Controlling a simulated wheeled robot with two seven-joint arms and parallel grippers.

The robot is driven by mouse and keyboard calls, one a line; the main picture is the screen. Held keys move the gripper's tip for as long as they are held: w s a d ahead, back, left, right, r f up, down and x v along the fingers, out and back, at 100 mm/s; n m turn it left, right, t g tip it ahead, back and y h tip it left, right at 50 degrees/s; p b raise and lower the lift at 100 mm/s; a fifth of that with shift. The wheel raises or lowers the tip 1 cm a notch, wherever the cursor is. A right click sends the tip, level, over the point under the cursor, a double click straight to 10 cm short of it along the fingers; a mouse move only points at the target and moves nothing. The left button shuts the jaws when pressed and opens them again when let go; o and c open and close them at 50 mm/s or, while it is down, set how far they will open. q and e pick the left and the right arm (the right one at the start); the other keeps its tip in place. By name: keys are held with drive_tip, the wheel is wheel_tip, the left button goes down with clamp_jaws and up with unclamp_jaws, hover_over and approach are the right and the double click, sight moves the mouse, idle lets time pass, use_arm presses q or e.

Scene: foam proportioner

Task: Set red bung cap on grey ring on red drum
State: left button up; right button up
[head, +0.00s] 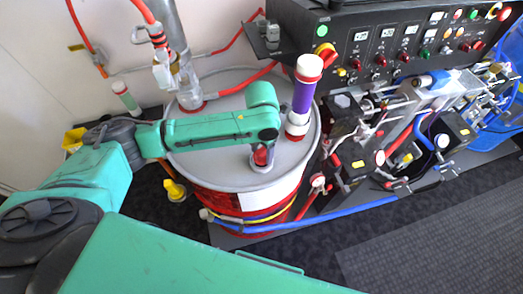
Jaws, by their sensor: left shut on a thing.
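The red drum (215,203) stands at the centre, with a grey lid (215,160). My left arm reaches over the lid from the left. My left gripper (262,150) points down at the lid's front right and is shut on the red bung cap (261,158), mostly hidden by my wrist. The grey ring (263,167) shows around and below the cap on the lid. The cap appears at the ring, but I cannot tell whether it is seated. My right gripper is not in view.
A purple cylinder (303,95) with a white and red top stands on the lid just right of my wrist. A metal pipe (178,50) rises from the lid's back left. A black control panel (400,45) and valves with hoses crowd the right. Dark floor is clear at lower right.

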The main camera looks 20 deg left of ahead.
sight(261, 150)
use_arm(q)
drive_tip(key=shift+f+b, duration=0.45)
drive_tip(key=shift+f, duration=0.3)
drive_tip(key=o, duration=1.1)
drive_tip(key=shift+r+p, duration=0.55)
drive_tip(key=shift+r, duration=4.9)
